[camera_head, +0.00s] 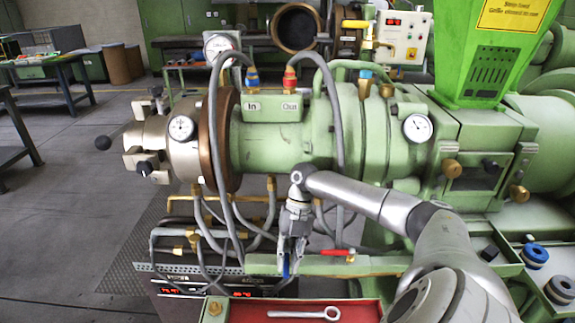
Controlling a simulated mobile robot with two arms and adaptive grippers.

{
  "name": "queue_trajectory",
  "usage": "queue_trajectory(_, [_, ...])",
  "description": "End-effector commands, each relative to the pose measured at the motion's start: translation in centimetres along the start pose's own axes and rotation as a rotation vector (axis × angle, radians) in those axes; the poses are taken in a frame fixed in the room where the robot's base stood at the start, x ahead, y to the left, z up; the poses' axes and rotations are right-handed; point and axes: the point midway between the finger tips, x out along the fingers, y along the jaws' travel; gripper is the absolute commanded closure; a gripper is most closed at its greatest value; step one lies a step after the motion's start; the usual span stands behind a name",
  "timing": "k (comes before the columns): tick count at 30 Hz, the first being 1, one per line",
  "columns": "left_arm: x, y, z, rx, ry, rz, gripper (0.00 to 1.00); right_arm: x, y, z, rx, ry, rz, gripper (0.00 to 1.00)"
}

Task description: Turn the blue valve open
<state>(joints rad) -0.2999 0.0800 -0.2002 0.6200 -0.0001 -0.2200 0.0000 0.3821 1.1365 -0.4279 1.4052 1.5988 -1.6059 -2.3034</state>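The blue valve handle (286,267) shows as a small upright blue strip at the front of the green extruder, below its barrel. My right gripper (292,258) points down at it, with its fingertips at the handle. The fingers partly hide the handle, and I cannot tell whether they press on it or stand apart around it. A red valve handle (337,252) lies level just right of the gripper. My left gripper is not in view.
The green extruder barrel (280,145) with grey hoses (215,130) stands close behind my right arm. A red tray (255,312) with a wrench (304,313) is below the gripper. Blue and black rings (535,255) lie at the right. Open floor (65,235) is at the left.

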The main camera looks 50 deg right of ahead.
Motion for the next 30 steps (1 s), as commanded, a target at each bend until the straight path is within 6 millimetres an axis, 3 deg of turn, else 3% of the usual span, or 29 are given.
queue_trajectory(2, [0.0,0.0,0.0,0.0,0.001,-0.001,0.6,0.0,0.0,0.0,0.001,0.0,0.0,0.64])
queue_trajectory(13, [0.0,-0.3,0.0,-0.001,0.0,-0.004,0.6,-0.5,0.1,0.1,0.002,-0.002,0.002,0.64])
queue_trajectory(24, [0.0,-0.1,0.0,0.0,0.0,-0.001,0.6,-6.1,0.1,0.1,0.002,-0.002,0.003,0.64])
queue_trajectory(30, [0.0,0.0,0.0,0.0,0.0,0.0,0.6,-7.5,0.0,0.0,0.002,0.0,0.001,0.64])
